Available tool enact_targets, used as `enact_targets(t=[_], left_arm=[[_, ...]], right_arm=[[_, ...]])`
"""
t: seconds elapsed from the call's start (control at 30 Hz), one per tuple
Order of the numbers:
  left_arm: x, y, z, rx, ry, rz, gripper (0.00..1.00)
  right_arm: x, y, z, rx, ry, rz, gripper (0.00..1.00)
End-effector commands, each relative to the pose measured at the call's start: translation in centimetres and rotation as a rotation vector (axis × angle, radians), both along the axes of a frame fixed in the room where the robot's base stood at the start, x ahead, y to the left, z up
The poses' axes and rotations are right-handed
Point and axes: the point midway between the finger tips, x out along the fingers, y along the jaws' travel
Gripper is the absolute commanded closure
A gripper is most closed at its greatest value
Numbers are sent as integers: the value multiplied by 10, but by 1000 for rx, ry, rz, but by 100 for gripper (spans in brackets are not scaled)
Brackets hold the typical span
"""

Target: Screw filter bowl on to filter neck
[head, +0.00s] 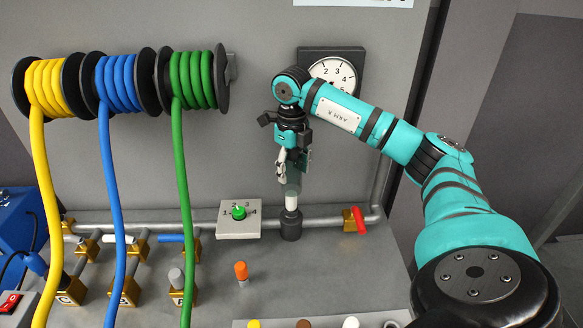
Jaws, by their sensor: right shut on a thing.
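My right gripper (292,166) points down and is shut on a clear, greenish filter bowl (292,187). The bowl is in line above the dark filter neck (291,227), which sits on the grey pipe. A white cylinder (291,203), which looks like a filter element, stands upright in the neck. The bowl's lower edge is close to the white cylinder's top or around it; I cannot tell which. The bowl's upper part is hidden by the fingers. My left gripper is not in view.
A green-knobbed dial (239,213) is left of the neck and a red-handled valve (355,219) is right of it. A round gauge (333,74) is behind my arm. Yellow, blue and green hoses (180,165) hang at left. An orange-capped peg (241,272) stands in front.

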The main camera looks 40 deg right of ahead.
Motion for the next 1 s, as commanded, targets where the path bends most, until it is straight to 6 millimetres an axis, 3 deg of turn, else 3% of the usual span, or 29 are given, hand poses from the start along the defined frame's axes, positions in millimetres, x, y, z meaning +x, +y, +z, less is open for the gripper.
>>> enact_targets(t=[0.33,0.8,1.0], left_arm=[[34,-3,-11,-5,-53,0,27],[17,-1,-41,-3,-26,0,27],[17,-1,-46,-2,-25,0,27]], right_arm=[[0,0,-21,0,1,3,83],[-1,0,-67,-1,2,4,83],[0,0,-75,0,0,4,83]])
